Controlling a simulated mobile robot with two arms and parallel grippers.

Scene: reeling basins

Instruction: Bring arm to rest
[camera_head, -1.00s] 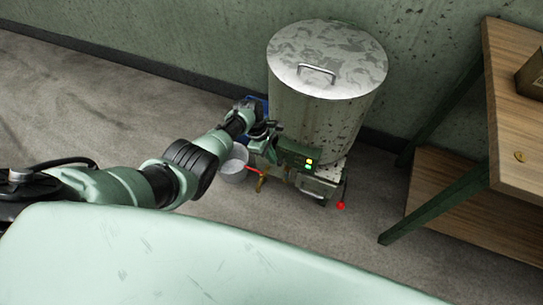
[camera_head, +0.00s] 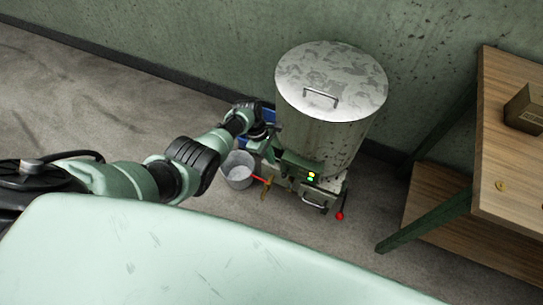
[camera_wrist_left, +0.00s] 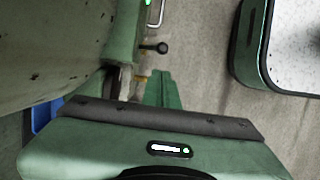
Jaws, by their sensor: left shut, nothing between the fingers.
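My left arm reaches in from the left in the head view. Its gripper (camera_head: 268,146) points down beside the green control box of the big lidded metal vat (camera_head: 325,125). In the left wrist view the narrow green fingers (camera_wrist_left: 165,90) are together with nothing between them. I cannot tell whether the gripper touches the box. My right arm and its gripper are not in view.
A grey bucket (camera_head: 238,170) stands on the floor beside the vat, below my left forearm. A red-handled tap and a red-knobbed lever (camera_head: 340,215) stick out from the vat's stand. A wooden table (camera_head: 510,150) is at right. Floor at left is clear.

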